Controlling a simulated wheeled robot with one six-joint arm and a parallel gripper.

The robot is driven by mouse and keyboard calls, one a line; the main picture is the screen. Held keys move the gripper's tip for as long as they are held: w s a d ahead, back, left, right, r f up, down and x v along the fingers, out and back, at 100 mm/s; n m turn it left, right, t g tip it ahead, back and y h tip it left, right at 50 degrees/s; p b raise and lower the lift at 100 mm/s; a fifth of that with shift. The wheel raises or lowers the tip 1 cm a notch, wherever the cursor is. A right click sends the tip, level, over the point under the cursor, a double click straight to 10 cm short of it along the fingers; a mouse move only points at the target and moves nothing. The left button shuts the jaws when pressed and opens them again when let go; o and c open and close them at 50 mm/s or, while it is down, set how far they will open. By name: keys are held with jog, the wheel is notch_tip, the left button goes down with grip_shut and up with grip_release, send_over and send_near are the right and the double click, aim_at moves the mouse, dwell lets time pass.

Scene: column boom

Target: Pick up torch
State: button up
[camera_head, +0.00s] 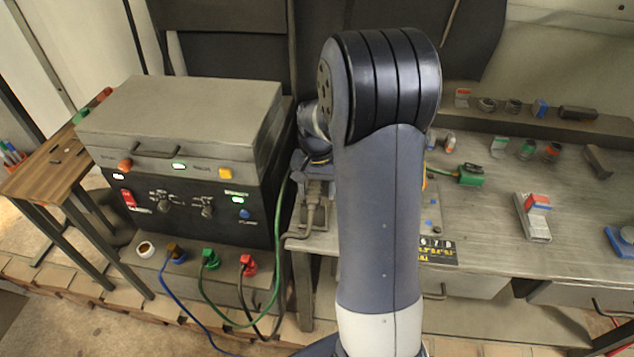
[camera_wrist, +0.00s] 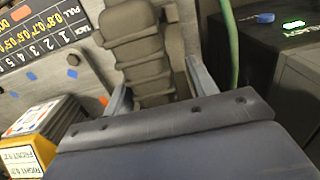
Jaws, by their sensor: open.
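A grey-brown ribbed body, which looks like the torch (camera_wrist: 143,48), fills the upper middle of the wrist view. In the head view, a grey piece with a thick cable that seems to be the same torch (camera_head: 315,207) stands at the bench's left end, below my wrist. My gripper (camera_wrist: 158,77) is open, with one finger on each side of the ribbed body's near end. I cannot tell whether the fingers touch it. In the head view my arm hides most of the gripper and part of the bench behind it.
A dark machine (camera_head: 190,207) with lit buttons stands left of the bench; a green cable (camera_wrist: 227,45) runs beside the torch. A yellow-labelled box (camera_wrist: 38,140) sits close on the wrist view's left. The bench (camera_head: 485,205) holds a green clamp-like piece (camera_head: 470,175) and several small parts.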

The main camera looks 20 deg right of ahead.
jog(key=shift+c, duration=0.5)
jog(key=c, duration=1)
jog(key=shift+o, duration=0.2)
